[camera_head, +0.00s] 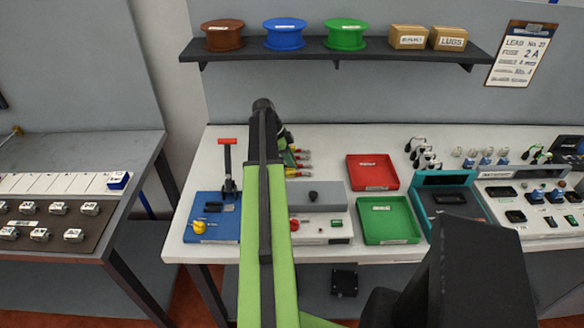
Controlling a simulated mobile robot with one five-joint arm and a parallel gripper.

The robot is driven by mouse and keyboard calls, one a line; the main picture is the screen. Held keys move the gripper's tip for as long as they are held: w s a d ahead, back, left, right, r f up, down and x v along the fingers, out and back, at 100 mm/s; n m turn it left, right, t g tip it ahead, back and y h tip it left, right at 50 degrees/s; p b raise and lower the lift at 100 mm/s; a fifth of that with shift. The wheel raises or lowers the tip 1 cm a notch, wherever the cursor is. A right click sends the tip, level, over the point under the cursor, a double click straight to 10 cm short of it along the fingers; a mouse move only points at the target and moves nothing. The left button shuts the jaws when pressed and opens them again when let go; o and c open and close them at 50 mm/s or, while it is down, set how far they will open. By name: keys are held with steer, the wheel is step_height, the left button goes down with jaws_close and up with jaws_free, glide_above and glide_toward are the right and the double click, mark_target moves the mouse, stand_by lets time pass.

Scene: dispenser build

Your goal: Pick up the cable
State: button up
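Several short cable-like pieces with red and yellow ends (300,158) show at the back of the white table, just right of my arm. Several black-and-white pieces that look like plug leads (423,153) stand further right. I cannot tell which of these is the cable. My gripper (286,138) is at the far end of my green and black arm, close to the red and yellow ends in the picture. The arm hides most of it, so its fingers and any contact cannot be made out.
The white table (335,165) holds a blue fixture with a red-handled lever (228,180), a grey box (318,196), a red tray (373,161) and a green tray (388,240). Brown, blue and green spools (285,40) sit on a shelf (340,51). A grey bench (110,150) stands left.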

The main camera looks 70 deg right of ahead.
jaws_close()
